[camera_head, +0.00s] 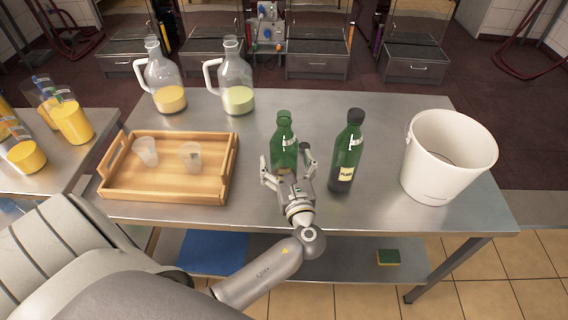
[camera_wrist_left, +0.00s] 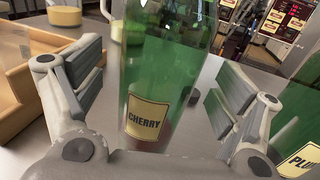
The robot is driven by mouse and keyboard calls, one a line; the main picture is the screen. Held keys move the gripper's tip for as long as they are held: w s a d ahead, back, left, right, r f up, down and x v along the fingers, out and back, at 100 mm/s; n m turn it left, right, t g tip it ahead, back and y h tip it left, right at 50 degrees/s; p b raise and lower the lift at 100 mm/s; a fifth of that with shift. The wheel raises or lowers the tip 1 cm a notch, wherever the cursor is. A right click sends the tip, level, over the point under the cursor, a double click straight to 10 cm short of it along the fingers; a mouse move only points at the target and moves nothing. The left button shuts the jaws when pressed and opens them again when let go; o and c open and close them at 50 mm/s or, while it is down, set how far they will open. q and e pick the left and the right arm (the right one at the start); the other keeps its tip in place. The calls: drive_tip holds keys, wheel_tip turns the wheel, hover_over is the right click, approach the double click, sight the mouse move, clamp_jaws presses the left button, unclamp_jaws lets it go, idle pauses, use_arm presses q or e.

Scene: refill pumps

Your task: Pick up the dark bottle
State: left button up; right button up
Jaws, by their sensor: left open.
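Two green bottles stand upright on the steel table. The left one (camera_head: 284,137) has no dark cap that I can see; its label reads CHERRY in the left wrist view (camera_wrist_left: 165,70). The right one (camera_head: 346,152) has a black cap, a dark lower part and a label that reads PLUM. My left gripper (camera_head: 287,166) is open, with its fingers on either side of the cherry bottle. In the left wrist view gaps show between both finger pads and the bottle. The plum bottle (camera_wrist_left: 301,140) shows at the right edge there. My right gripper is not in view.
A wooden tray (camera_head: 215,194) with two clear cups stands on the left. Two glass jugs (camera_head: 163,78) (camera_head: 236,80) stand behind. A white bucket (camera_head: 446,158) stands right of the plum bottle. A side table with yellow-filled containers is at far left.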

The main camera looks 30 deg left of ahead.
use_arm(q)
drive_tip(key=shift+x, duration=1.3)
drive_tip(key=c, duration=1.4)
drive_tip(key=shift+c, duration=0.9)
drive_tip(key=shift+r, duration=0.15)
